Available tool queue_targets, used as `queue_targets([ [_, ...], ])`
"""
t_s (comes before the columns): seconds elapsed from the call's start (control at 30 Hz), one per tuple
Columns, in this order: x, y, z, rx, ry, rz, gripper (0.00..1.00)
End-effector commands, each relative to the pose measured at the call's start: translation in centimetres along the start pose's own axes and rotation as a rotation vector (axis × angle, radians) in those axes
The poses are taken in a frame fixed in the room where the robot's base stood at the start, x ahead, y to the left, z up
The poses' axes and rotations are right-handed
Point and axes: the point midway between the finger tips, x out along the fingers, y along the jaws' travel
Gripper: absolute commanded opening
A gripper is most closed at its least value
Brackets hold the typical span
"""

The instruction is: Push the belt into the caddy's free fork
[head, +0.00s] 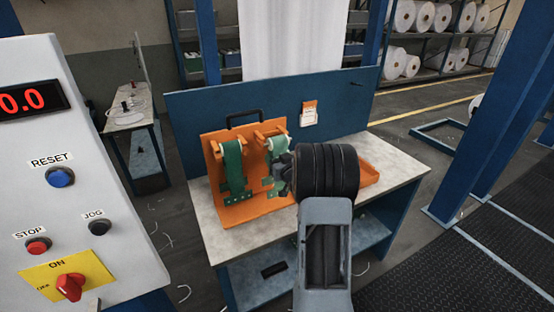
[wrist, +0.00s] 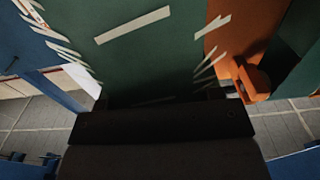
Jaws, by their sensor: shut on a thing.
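The orange caddy (head: 208,150) stands upright on the bench with two forks at its top. A green belt (head: 234,168) hangs from the left fork (head: 222,142). Another green belt (head: 267,170) is by the right fork (head: 266,131), partly hidden by my gripper (head: 281,173). My gripper is shut on this belt. In the wrist view, the held belt (wrist: 155,60) fills the upper middle, with pale strips on its face and fringed edges. An orange fork part (wrist: 250,75) is close at its right. I cannot tell whether the held belt is seated in the fork.
The grey-topped bench (head: 235,240) has a blue back panel (head: 205,98) behind the caddy. An orange tray (head: 372,172) is at right, partly behind my arm. A control box (head: 95,180) stands at the near left. A blue post (head: 500,120) rises at right.

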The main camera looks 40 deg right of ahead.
Motion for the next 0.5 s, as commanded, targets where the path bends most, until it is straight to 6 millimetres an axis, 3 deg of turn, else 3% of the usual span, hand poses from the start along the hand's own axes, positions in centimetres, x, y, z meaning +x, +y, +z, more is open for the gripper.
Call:
queue_targets([
  [0.5, 2.5, 0.0, 0.0, 0.000, 0.002, 0.000, 0.03],
])
